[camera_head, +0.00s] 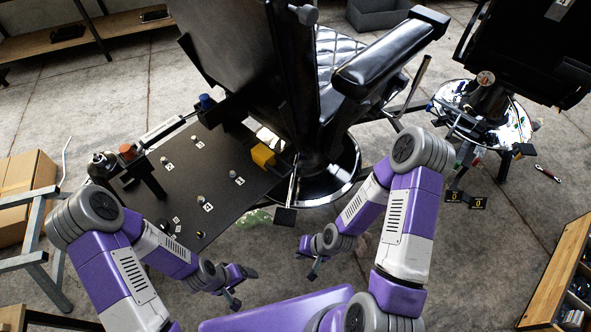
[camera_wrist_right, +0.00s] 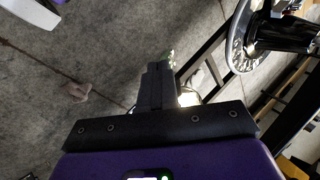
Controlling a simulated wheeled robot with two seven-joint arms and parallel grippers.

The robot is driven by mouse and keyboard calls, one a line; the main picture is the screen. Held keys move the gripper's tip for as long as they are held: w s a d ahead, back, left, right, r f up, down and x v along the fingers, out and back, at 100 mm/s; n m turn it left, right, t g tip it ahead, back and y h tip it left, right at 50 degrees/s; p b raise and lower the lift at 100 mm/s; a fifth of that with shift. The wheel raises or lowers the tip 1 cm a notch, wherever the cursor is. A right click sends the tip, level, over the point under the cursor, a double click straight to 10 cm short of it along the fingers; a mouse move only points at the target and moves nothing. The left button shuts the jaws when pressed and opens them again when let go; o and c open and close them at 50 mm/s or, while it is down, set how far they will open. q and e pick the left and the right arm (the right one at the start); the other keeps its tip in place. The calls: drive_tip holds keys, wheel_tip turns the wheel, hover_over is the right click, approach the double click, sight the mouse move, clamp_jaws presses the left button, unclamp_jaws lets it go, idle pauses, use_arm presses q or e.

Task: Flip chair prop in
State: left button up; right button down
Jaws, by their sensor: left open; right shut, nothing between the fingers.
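The black barber chair (camera_head: 325,95) stands on a round chrome base (camera_head: 335,185), with a padded armrest (camera_head: 390,55) toward the right. I cannot tell which of its parts is the chair prop. My left gripper (camera_head: 242,288) is open and empty, low in front of the black panel and apart from the chair. My right gripper (camera_head: 311,266) is shut and empty, over bare floor in front of the chair base. Its closed fingers (camera_wrist_right: 156,88) point away in the right wrist view, touching nothing that I can see.
A black panel (camera_head: 190,185) with knobs and a yellow block (camera_head: 263,156) lies left of the chair. A second black seat on a chrome base (camera_head: 515,125) stands at the right. A cardboard box (camera_head: 25,190) and a wooden shelf (camera_head: 545,285) stand at the sides.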

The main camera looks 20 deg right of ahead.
use_arm(q)
wheel_tip(320, 180, up, 14)
drive_tip(key=p, duration=1.2)
use_arm(e)
drive_tip(key=w+d+r+m+t, duration=0.2)
drive_tip(key=d+r, duration=0.1)
drive_tip(key=r, duration=0.4)
drive_tip(key=w+d+r+m+t, duration=0.2)
drive_tip(key=w+d+r, duration=0.1)
drive_tip(key=r, duration=0.5)
drive_tip(key=w+d+r+m+t, duration=0.2)
drive_tip(key=w+d+r+m, duration=0.1)
drive_tip(key=r, duration=0.5)
drive_tip(key=shift+t, duration=0.3)
drive_tip(key=shift+a, duration=0.1)
use_arm(q)
wheel_tip(320, 180, down, 20)
drive_tip(key=b, duration=2)
drive_tip(key=shift+f, duration=0.15)
use_arm(e)
drive_tip(key=w+r+x, duration=0.1)
drive_tip(key=x, duration=1.2)
drive_tip(key=shift+w+a, duration=0.2)
drive_tip(key=shift+a, duration=0.15)
